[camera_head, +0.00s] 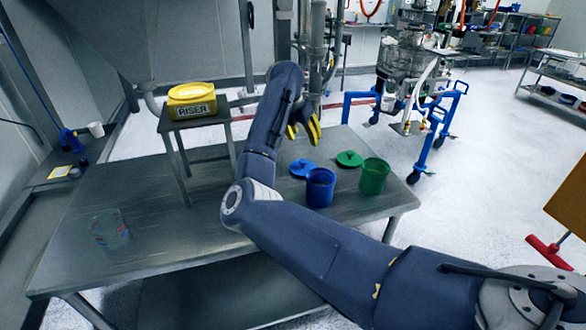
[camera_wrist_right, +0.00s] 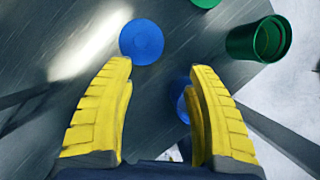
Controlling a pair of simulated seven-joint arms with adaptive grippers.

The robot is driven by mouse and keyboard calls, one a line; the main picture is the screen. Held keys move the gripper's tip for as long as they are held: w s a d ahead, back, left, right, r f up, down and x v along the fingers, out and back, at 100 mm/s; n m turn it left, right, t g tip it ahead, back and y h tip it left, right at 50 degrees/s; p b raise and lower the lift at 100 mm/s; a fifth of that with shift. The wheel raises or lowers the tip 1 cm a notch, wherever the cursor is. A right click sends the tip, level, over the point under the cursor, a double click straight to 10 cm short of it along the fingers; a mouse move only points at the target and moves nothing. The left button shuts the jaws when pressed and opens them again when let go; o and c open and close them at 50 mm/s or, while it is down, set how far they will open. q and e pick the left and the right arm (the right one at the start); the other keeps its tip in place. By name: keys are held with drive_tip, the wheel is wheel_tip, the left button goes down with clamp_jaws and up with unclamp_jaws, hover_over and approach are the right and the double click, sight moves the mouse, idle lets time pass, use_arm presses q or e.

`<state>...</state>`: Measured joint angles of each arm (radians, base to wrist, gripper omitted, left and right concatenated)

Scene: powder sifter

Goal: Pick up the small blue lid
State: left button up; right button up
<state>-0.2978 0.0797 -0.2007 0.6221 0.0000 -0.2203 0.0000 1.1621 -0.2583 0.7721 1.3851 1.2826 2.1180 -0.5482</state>
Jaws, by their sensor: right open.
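The small blue lid (camera_head: 302,168) lies flat on the metal table, just behind and left of the blue container (camera_head: 320,188). In the right wrist view the lid (camera_wrist_right: 141,42) is a round blue disc just beyond the fingertips, nearer the left finger. My right gripper (camera_head: 304,131) is open and empty, with yellow ribbed fingers. It is above the table and apart from the lid. In the right wrist view the gripper (camera_wrist_right: 161,66) has a wide gap, and its right finger partly hides the blue container (camera_wrist_right: 182,98). My left gripper is in neither view.
A green container (camera_head: 374,178) and a green lid (camera_head: 350,158) stand to the right of the blue ones. A clear beaker (camera_head: 110,230) is at the left. The middle of the table (camera_head: 170,225) is clear.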

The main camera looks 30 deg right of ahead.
sight(303, 161)
drive_tip(key=shift+t+y, duration=0.3)
drive_tip(key=x, duration=0.5)
drive_tip(key=w+a+x, duration=0.1)
drive_tip(key=x, duration=0.4)
drive_tip(key=w+a+x, duration=0.1)
drive_tip(key=x, duration=0.5)
drive_tip(key=shift+f, duration=0.2)
clamp_jaws()
